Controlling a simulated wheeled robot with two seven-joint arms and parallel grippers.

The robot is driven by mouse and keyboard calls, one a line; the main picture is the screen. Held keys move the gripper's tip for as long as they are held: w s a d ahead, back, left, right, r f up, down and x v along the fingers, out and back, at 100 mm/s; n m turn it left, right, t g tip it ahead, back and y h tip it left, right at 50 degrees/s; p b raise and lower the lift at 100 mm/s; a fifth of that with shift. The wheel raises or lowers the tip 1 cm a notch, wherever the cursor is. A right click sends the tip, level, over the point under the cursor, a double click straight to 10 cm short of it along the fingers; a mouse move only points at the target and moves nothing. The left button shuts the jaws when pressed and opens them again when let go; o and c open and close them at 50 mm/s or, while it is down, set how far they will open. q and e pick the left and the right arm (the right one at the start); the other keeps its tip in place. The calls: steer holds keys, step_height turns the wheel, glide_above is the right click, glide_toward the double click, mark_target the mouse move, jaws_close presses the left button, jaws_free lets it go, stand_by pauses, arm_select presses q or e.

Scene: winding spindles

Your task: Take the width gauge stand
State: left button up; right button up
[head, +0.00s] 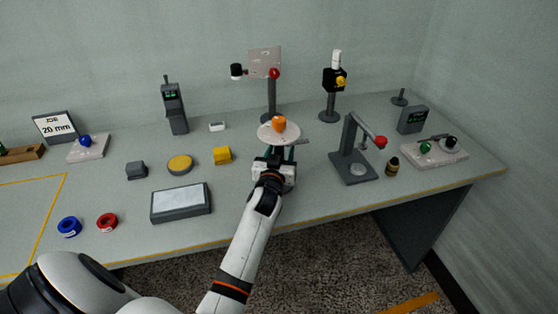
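No label here names the width gauge stand, so I cannot tell for sure which stand it is. A tall dark stand (271,98) at the back middle carries a square plate (264,62), a black knob and a red knob. In front of it is a round pale disc (266,134) with an orange knob (279,123). My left gripper (275,152) is just below and in front of this disc. Its fingers look apart, with dark parts between them. Whether they grip anything is hidden by the wrist. My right gripper is not in view.
A stand with a yellow knob (333,103) stands at the back right. A dark arm-shaped device (349,150) with a red knob is close right of my gripper. A grey tray (181,217), a yellow block (222,155) and tape rolls (107,222) lie left.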

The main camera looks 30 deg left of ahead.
arm_select(q)
jaws_close()
steer(key=shift+r, duration=0.1)
